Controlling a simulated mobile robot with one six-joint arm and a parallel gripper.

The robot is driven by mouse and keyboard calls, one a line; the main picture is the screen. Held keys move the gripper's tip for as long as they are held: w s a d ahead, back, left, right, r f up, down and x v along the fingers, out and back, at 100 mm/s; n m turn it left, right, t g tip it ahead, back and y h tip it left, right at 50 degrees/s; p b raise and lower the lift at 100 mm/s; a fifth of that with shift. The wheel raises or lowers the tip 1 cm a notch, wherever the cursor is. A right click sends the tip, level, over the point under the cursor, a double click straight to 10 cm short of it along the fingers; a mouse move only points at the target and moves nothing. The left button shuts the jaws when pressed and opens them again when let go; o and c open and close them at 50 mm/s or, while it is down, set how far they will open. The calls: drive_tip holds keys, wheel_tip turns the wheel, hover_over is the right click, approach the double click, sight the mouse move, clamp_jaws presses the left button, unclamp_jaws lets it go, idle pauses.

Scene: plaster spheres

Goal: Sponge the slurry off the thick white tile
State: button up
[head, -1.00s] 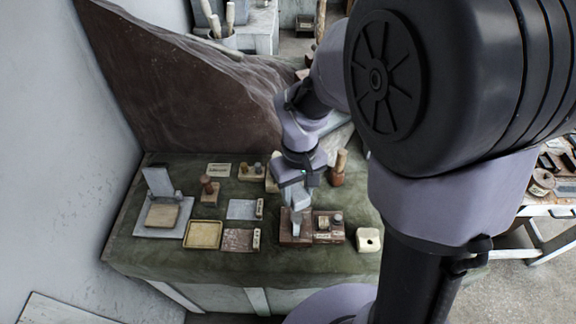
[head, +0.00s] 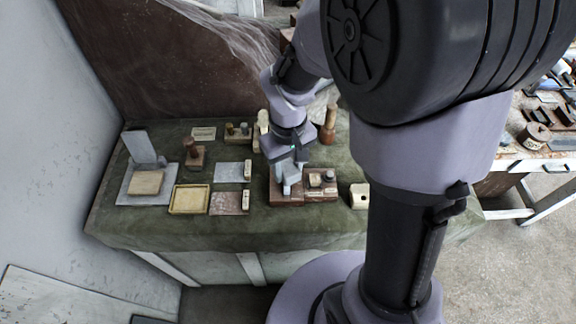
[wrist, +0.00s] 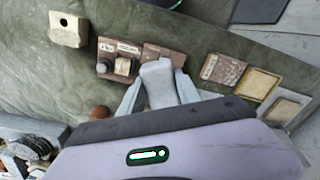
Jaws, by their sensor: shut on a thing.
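My gripper (wrist: 158,92) is shut on a pale grey-white block (wrist: 158,82), held between its two fingers. The block also shows in the head view (head: 291,179), tilted, over or against a dark brown tray (head: 286,200); I cannot tell whether they touch. I cannot tell whether this block is the thick white tile. A pale grey flat slab (head: 229,172) and a speckled brownish slab (head: 225,203) lie left of my gripper, each beside a small label block. I cannot make out the sponge or slurry with certainty.
A brown holder (head: 319,190) with a small cream block and a knob adjoins the tray on the right. A cream block with a hole (head: 359,196) stands further right. A yellow tray (head: 189,211) lies left. Wooden-handled tools stand behind. Green cloth (head: 260,235) is clear in front.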

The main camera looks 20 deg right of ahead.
drive_tip(key=shift+f, duration=0.25)
drive_tip(key=shift+s+d+r, duration=0.1)
drive_tip(key=shift+s, duration=0.4)
drive_tip(key=shift+s+d, duration=0.1)
drive_tip(key=shift+s, duration=0.45)
drive_tip(key=shift+w+a, duration=0.2)
drive_tip(key=shift+w, duration=0.9)
drive_tip(key=shift+w+a, duration=0.2)
drive_tip(key=shift+w, duration=0.85)
drive_tip(key=shift+s, duration=0.2)
